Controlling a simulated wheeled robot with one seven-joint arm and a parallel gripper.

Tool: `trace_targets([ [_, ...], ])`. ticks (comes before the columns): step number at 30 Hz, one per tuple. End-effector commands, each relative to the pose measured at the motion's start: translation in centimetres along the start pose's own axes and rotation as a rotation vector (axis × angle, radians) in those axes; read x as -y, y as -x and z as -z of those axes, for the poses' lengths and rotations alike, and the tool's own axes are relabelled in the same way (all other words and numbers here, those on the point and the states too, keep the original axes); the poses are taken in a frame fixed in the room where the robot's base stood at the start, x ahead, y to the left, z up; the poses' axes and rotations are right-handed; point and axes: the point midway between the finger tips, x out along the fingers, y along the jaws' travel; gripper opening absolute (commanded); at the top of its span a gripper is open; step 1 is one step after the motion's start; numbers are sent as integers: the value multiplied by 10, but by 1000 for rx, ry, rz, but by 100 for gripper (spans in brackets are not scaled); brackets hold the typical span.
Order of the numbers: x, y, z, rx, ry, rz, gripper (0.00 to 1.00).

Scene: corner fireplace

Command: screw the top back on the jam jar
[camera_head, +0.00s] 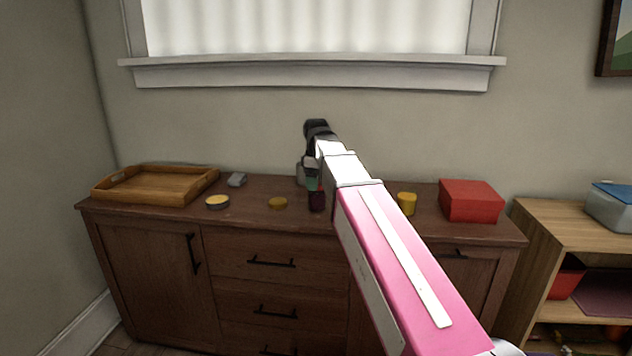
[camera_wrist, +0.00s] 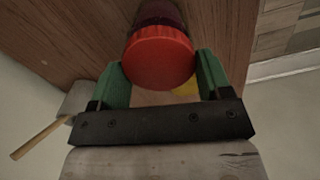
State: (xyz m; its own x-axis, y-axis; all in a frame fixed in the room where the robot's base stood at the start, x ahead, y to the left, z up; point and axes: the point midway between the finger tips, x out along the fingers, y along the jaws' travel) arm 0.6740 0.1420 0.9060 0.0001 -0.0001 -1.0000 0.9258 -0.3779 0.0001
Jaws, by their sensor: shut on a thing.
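The jam jar (camera_head: 317,201) is dark purple and stands upright near the middle of the wooden cabinet top. It also shows in the wrist view (camera_wrist: 160,13), partly covered by the round red top (camera_wrist: 158,58). My gripper (camera_head: 312,181) is above the jar; in the wrist view its green fingers (camera_wrist: 160,82) are on either side of the red top, shut on it. The top lines up with the jar's mouth and appears to touch it. I cannot tell whether the threads are engaged.
A wall and window sill (camera_head: 315,73) rise behind.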

Motion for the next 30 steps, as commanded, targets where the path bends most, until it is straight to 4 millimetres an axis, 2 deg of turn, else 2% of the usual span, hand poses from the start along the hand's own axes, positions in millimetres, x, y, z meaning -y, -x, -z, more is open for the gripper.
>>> trace_targets([
  [7, 0, 0, 0, -1, -10, 1, 48],
  [15, 0, 0, 0, -1, -225, 1, 48],
  [26, 0, 0, 0, 0, -262, 1, 48],
  [30, 0, 0, 0, 0, -354, 0, 48],
])
